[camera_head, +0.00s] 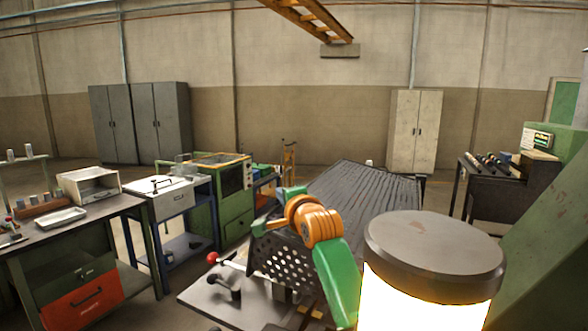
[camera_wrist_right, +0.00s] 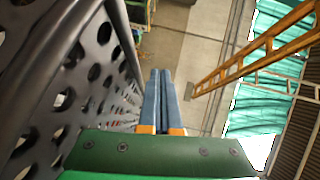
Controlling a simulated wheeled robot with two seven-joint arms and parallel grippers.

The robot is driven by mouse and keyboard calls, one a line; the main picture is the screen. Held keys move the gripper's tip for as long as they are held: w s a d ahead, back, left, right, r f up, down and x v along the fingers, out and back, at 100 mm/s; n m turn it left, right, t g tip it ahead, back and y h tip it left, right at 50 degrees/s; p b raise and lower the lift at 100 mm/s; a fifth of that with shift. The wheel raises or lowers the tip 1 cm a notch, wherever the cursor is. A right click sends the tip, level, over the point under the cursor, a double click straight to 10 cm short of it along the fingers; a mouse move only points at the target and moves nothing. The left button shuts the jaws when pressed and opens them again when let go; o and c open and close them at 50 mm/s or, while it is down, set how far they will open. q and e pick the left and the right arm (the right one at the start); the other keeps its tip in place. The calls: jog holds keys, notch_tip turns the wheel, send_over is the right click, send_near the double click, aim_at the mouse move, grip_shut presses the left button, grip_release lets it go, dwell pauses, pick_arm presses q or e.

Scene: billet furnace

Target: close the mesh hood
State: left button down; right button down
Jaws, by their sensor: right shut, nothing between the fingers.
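The mesh hood (camera_head: 284,260) is a dark panel with round holes, standing tilted above a pale grey plate at the lower middle of the head view. My orange and green right arm covers its right side. In the right wrist view the hood (camera_wrist_right: 68,75) fills the left side, very close to my right gripper (camera_wrist_right: 160,74). The gripper's blue fingers are together with nothing between them. They lie just beside the hood's perforated face; I cannot tell whether they touch it. My left gripper is not in view.
A glowing cylinder with a dark top (camera_head: 435,250) stands close at the lower right. A ribbed grey conveyor (camera_head: 365,190) lies behind the hood. A red-knobbed lever (camera_head: 212,258) is on its left. Benches (camera_head: 95,218) stand left, and a green machine (camera_head: 550,240) right.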

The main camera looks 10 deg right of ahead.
aim_at(278, 215)
jog(key=shift+n+g+h, duration=0.3)
jog(key=shift+n+g, duration=0.4)
jog(key=f, duration=0.3)
jog(key=f+p, duration=0.1)
jog(key=f, duration=0.1)
jog(key=shift+w+a, duration=0.35)
jog(key=shift+a, duration=0.05)
jog(key=shift+f, duration=0.95)
jog(key=shift+f, duration=0.15)
